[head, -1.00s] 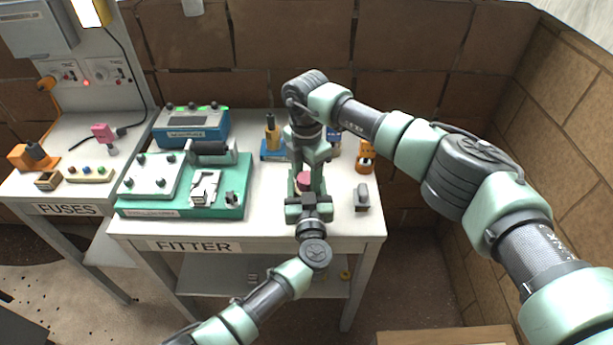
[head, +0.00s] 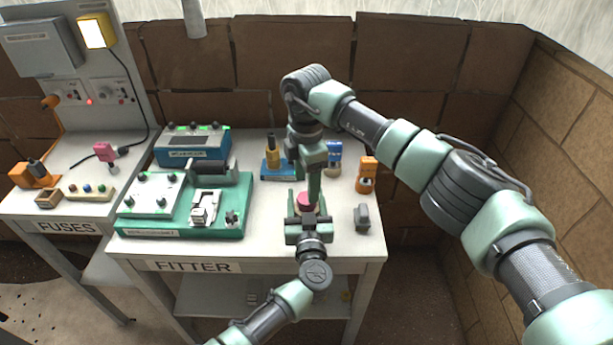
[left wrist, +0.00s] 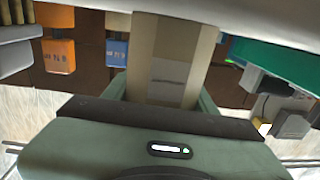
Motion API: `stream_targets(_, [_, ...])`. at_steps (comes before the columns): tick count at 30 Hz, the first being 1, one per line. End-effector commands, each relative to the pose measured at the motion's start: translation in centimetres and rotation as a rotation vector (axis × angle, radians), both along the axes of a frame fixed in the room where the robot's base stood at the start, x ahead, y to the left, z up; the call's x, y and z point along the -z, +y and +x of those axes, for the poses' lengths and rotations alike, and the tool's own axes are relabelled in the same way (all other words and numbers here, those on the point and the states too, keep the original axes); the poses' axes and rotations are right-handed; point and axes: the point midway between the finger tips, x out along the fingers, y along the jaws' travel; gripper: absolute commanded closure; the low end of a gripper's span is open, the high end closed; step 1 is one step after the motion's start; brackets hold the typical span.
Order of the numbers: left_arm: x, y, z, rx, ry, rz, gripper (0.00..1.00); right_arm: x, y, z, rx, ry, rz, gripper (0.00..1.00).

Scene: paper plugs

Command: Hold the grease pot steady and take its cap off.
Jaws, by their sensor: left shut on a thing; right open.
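The grease pot shows in the head view only as a small pink-red top (head: 304,201), which looks like its cap; the body below is hidden by my grippers. My left gripper (head: 306,213) reaches in from the front of the table and is shut on the pot, a finger at each side. My right gripper (head: 313,192) points straight down from above and is open, its finger close beside the pink top. I cannot tell if it touches the cap. In the left wrist view, a tan upright shape (left wrist: 172,65) fills the middle; I cannot tell what it is.
On the white FITTER table (head: 270,235), a grey piece (head: 362,217) and an orange block (head: 366,175) stand right of the pot. A green fixture (head: 185,205) fills the left side.

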Motion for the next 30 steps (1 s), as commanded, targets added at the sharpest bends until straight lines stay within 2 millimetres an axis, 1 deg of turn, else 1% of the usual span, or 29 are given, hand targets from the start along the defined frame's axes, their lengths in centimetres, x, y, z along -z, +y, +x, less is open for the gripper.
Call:
stream_targets(1, [0.0, 0.0, 0.0, 0.0, 0.001, -0.001, 1.0, 1.0, 0.0, -0.1, 0.0, 0.003, 0.0, 0.4])
stream_targets(3, [0.0, 0.0, 0.0, 0.0, 0.0, -0.001, 1.0, 2.1, 0.0, -0.1, 0.0, 0.003, -0.001, 0.4])
stream_targets(9, [0.0, 0.0, 0.0, 0.0, 0.0, -0.001, 1.0, 4.6, 0.0, 0.0, -0.001, 0.001, 0.0, 0.4])
stream_targets(14, [0.0, 0.0, 0.0, 0.0, 0.0, -0.001, 1.0, 5.4, 0.0, 0.0, -0.002, 0.0, 0.0, 0.4])
stream_targets(21, [0.0, 0.0, 0.0, 0.0, 0.0, -0.001, 1.0, 5.5, 0.0, 0.0, -0.002, -0.001, 0.0, 0.4])
stream_targets(22, [0.0, 0.0, 0.0, 0.0, 0.0, -0.001, 1.0, 5.5, 0.0, 0.0, -0.002, -0.001, 0.0, 0.43])
stream_targets(23, [0.0, 0.0, 0.0, 0.0, 0.0, -0.001, 1.0, 5.5, 0.0, 0.0, -0.002, -0.001, 0.0, 0.51])
stream_targets(24, [0.0, 0.0, 0.0, 0.001, 0.0, -0.001, 1.0, 5.5, 0.0, 0.0, -0.002, -0.001, 0.0, 0.62])
stream_targets(26, [0.0, 0.0, 0.0, 0.001, -0.001, -0.001, 1.0, 5.5, 0.0, 0.0, -0.002, -0.001, 0.0, 0.79])
stream_targets(27, [0.0, 0.0, 0.0, 0.001, -0.001, -0.001, 1.0, 5.5, 0.0, 0.0, -0.002, -0.001, 0.0, 0.9])
stream_targets(28, [0.0, 0.0, 0.0, 0.001, -0.001, -0.001, 1.0, 5.5, 0.0, 0.0, -0.002, -0.001, 0.0, 0.98])
stream_targets(30, [-0.1, 0.0, 0.0, 0.001, -0.001, -0.001, 1.0, 5.5, 0.0, 0.0, -0.004, -0.001, 0.0, 1.0])
